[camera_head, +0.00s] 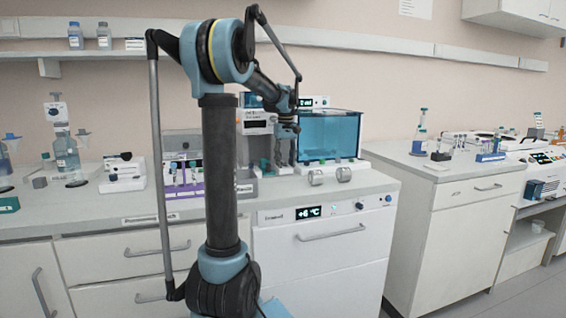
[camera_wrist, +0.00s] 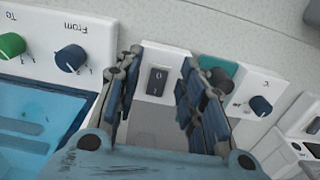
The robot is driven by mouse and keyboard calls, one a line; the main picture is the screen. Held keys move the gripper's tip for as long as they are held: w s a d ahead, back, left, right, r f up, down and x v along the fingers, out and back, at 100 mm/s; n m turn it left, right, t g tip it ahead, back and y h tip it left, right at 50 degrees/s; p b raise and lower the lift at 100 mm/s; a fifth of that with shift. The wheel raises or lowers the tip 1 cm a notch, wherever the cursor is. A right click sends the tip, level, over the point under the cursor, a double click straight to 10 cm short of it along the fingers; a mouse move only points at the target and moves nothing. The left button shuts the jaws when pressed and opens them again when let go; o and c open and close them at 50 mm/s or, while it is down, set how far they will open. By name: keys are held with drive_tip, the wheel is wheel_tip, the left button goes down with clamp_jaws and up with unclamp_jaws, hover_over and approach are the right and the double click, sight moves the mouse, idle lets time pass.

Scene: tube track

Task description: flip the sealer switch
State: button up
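In the wrist view a black rocker switch (camera_wrist: 157,80) marked 0 sits on a white housing (camera_wrist: 169,60), which I take to be the sealer. My gripper (camera_wrist: 165,88) is open, with one finger on each side of the switch in the picture. Nothing is between the fingers except the view of the switch, and I cannot tell how far they are from it. In the head view my gripper (camera_head: 284,150) points down over the bench, in front of the white and teal devices. The switch cannot be made out there.
A teal-windowed box (camera_head: 330,137) stands just right of my gripper in the head view. Two small metal cylinders (camera_head: 316,178) lie at the bench front. The wrist view shows a green knob (camera_wrist: 11,46), a blue knob (camera_wrist: 70,58) and another blue knob (camera_wrist: 260,105) close by.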

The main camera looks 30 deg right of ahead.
clamp_jaws()
drive_tip(key=shift+w+r+g+y, duration=0.1)
drive_tip(key=shift+w+g+y, duration=0.1)
drive_tip(key=shift+g, duration=0.4)
drive_tip(key=shift+w+r+g+y, duration=0.1)
drive_tip(key=shift+w+g, duration=0.05)
drive_tip(key=shift+g, duration=0.45)
unclamp_jaws()
